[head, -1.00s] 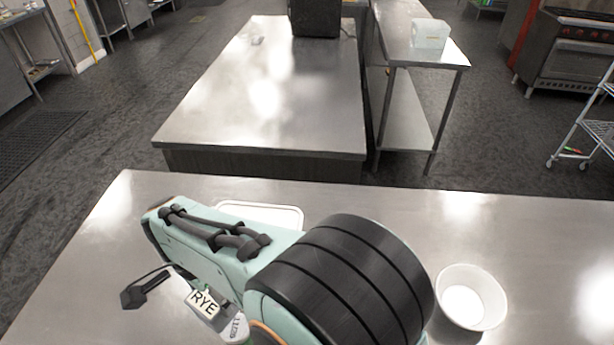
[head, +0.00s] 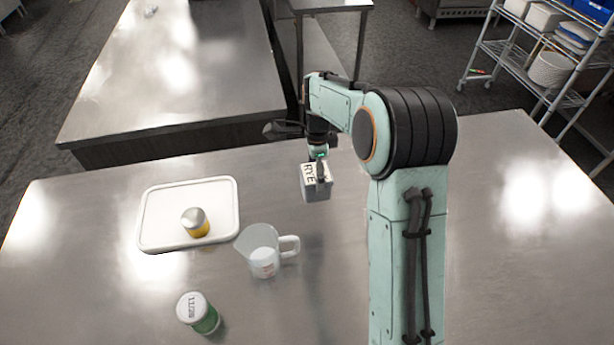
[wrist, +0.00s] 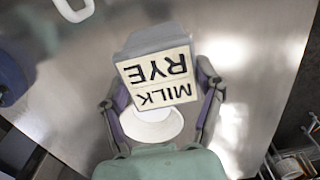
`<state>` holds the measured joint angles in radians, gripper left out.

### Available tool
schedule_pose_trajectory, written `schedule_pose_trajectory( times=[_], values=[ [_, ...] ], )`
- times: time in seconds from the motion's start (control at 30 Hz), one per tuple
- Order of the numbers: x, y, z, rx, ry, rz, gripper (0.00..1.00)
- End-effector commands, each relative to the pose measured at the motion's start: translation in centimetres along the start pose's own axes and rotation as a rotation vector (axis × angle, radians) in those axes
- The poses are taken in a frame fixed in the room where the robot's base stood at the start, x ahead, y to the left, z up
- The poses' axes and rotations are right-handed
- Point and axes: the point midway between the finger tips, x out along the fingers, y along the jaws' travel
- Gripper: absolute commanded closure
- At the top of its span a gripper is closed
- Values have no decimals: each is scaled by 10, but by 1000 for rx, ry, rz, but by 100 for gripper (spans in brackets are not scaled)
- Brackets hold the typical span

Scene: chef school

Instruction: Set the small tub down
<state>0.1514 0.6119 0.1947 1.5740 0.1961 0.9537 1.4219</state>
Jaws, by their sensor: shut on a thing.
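The small tub (head: 316,190) is a grey box with a white label reading RYE in the head view. In the wrist view the small tub (wrist: 150,42) shows a label reading MILK RYE, upside down. My gripper (head: 318,168) is shut on it, and in the wrist view my gripper (wrist: 157,92) has a finger on each side. The tub hangs below the gripper over the steel counter (head: 330,270). I cannot tell whether its underside touches. A white round bowl (wrist: 152,130) shows past the tub between the fingers.
The counter's right side is bare. A wire shelf (head: 540,60) stands beyond.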

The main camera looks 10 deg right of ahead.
Motion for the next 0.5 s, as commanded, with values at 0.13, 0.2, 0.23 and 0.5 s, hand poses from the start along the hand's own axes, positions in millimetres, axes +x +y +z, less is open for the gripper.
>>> schedule_pose_trajectory(
  times=[0.13, 0.2, 0.23, 0.5],
  values=[
    [20, -40, 0, -3, 0, 0, 74],
    [28, -56, -1, -4, 1, 1, 74],
    [36, -61, -1, -4, 0, 5, 74],
    [76, -96, -2, -2, 1, 0, 74]
  ],
)
